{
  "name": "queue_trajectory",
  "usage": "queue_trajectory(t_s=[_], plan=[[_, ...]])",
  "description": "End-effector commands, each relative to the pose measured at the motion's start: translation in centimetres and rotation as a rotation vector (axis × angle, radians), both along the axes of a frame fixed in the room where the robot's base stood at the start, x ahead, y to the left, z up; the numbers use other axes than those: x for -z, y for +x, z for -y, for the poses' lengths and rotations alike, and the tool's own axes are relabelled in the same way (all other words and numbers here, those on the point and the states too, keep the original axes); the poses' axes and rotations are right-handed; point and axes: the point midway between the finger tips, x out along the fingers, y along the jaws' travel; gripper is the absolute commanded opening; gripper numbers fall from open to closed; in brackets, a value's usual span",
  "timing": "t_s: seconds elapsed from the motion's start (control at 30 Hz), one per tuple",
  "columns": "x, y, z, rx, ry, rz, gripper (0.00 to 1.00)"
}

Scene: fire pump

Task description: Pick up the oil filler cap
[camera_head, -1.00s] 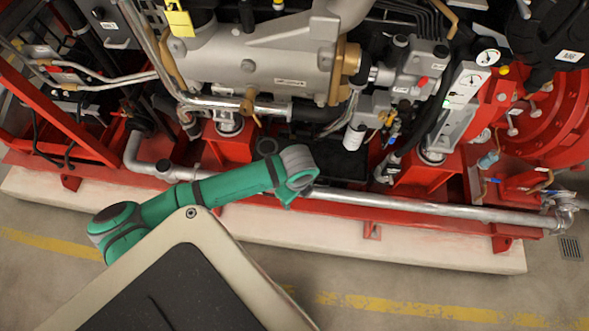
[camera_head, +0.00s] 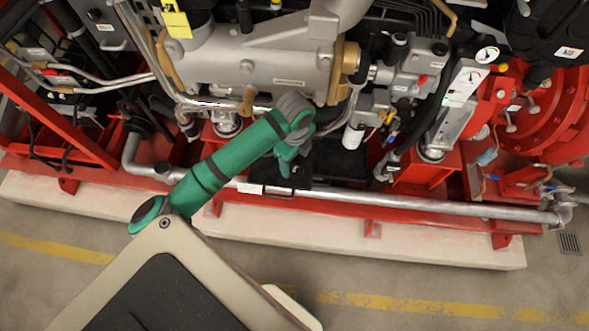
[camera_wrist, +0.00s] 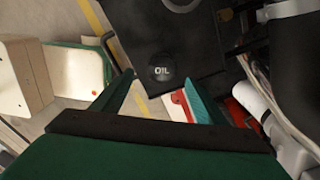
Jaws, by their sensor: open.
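The oil filler cap (camera_wrist: 160,68) is a round black cap marked "OIL" in the wrist view. It sits on a flat dark surface (camera_wrist: 180,38). My gripper (camera_wrist: 159,76) is open, with one green finger on each side of the cap's place in the picture. The fingers look empty, and the cap appears beyond their tips; I cannot tell the exact gap. In the head view my gripper (camera_head: 287,166) hangs below the wrist in front of the engine. I cannot make out the cap there.
A silver pipe (camera_head: 420,207) runs along the red base frame. The grey engine body (camera_head: 260,60) rises behind my arm. A white cylinder (camera_head: 352,137) stands to the right of my gripper. A dark hose (camera_wrist: 290,80) and pale cylinder (camera_wrist: 252,98) show at right in the wrist view.

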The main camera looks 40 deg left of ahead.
Motion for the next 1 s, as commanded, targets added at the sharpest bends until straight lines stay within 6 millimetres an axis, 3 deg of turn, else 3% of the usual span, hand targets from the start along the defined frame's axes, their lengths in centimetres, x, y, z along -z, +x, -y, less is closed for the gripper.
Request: queue_trajectory(t_s=[0.17,0.5,0.83,1.0], plan=[[1.0,0.1,0.0,-0.001,0.001,0.001,0.67],[5.3,0.3,-0.3,-0.002,-0.001,0.000,0.67],[5.9,0.3,-0.3,0.000,0.001,0.001,0.67],[5.9,0.3,-0.3,0.000,0.001,0.001,0.26]])
